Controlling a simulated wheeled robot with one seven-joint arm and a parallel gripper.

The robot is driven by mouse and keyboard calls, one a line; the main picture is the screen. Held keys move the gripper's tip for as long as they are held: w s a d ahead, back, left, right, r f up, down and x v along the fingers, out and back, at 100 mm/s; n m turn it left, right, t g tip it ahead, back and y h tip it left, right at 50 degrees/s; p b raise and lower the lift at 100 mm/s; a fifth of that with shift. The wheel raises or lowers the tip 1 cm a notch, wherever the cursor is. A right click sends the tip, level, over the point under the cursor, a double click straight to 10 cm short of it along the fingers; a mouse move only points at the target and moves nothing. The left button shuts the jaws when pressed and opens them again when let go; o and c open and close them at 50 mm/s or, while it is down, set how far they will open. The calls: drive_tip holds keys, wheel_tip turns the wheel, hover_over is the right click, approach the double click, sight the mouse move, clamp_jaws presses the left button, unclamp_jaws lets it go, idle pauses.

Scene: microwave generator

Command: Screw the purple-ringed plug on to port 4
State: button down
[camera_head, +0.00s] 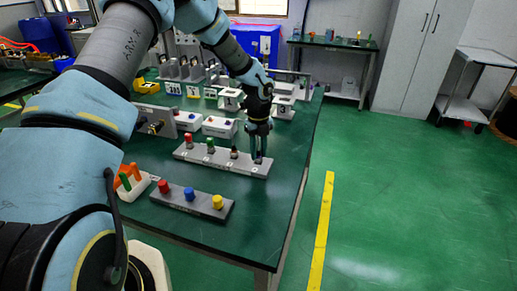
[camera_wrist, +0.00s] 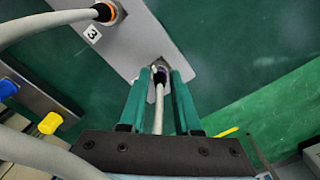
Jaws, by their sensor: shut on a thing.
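The plug (camera_wrist: 159,78), dark with a purplish tint, is between the two teal fingers of my gripper (camera_wrist: 160,73) in the wrist view. The gripper is shut on it, and a pale cable runs back from the plug between the fingers. The plug's front is at a metallic port (camera_wrist: 160,63) near the end of the grey port plate (camera_wrist: 131,42); I cannot tell how far it is seated. The port's number is not readable. In the head view my gripper (camera_head: 259,152) points down at the right end of the same plate (camera_head: 222,161).
An orange-ringed plug (camera_wrist: 105,12) with a cable sits at the port marked 3. In the head view red (camera_head: 188,138) and green (camera_head: 210,145) pieces stand along the plate. A block with red, blue and yellow knobs (camera_head: 192,208) lies in front.

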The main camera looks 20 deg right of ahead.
drive_tip(key=shift+m, duration=0.9)
drive_tip(key=c, duration=0.6)
unclamp_jaws()
wheel_tip(320, 180, up, 11)
drive_tip(key=b, duration=0.2)
drive_tip(key=shift+f, duration=0.1)
